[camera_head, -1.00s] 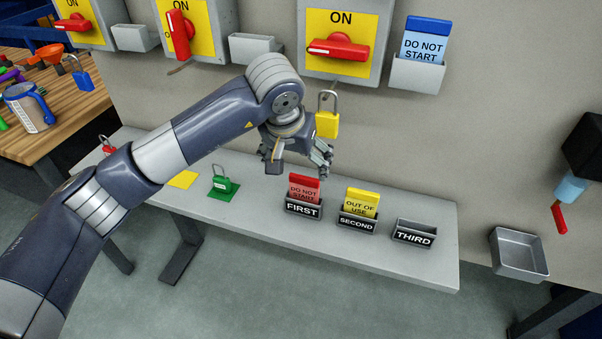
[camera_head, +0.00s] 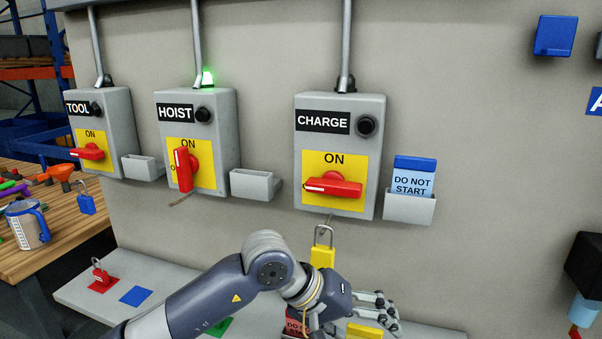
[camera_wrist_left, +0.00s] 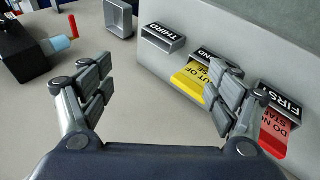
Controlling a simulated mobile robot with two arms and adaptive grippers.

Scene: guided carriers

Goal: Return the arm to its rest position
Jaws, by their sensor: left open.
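My left arm comes in from the bottom left in the head view. Its gripper (camera_head: 382,314) points right, low in front of the shelf, with spread fingers and nothing between them. In the wrist view the open left gripper (camera_wrist_left: 160,98) shows both fingers wide apart. Beyond them are a yellow OUT OF USE tag (camera_wrist_left: 190,80) in the SECOND holder, a red DO NOT START tag (camera_wrist_left: 272,133) at the FIRST holder, and the empty-looking THIRD holder (camera_wrist_left: 163,38). A yellow padlock (camera_head: 322,256) shows below the CHARGE box, partly hidden by my arm. My right gripper is not in view.
The TOOL (camera_head: 100,125), HOIST (camera_head: 215,140) and CHARGE (camera_head: 345,155) boxes are on the wall. A blue DO NOT START tag (camera_head: 412,180) sits in a wall holder. A red padlock (camera_head: 101,272) stands on the grey shelf (camera_head: 165,290). A metal tray (camera_wrist_left: 119,18) is beyond the shelf's end.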

